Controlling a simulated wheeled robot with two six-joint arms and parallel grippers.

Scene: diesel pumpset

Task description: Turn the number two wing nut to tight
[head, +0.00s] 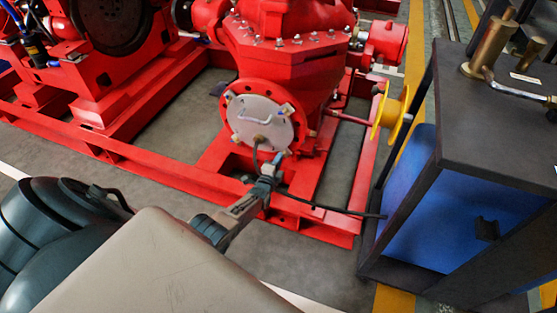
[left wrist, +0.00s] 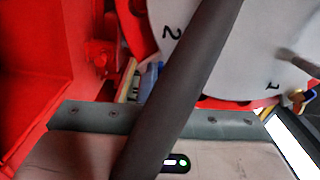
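A pale round cover plate (head: 258,123) with a bar handle is fixed on the red pump's end flange. It also shows in the left wrist view (left wrist: 230,55), marked "2" and "1". A brass-coloured wing nut (head: 287,109) sits at the plate's upper right edge in the head view. In the wrist view a wing nut (left wrist: 299,101) is near the "1". I cannot make out the number two nut clearly. My left gripper (head: 272,168) is at the plate's lower edge. My right gripper is not in view.
A dark cable (head: 330,208) runs from the plate past my left gripper toward a dark bench (head: 500,110) with a blue front, and crosses the wrist view (left wrist: 185,85). Red base rails (head: 150,165) surround the pump. A yellow handwheel (head: 389,112) stands to the right.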

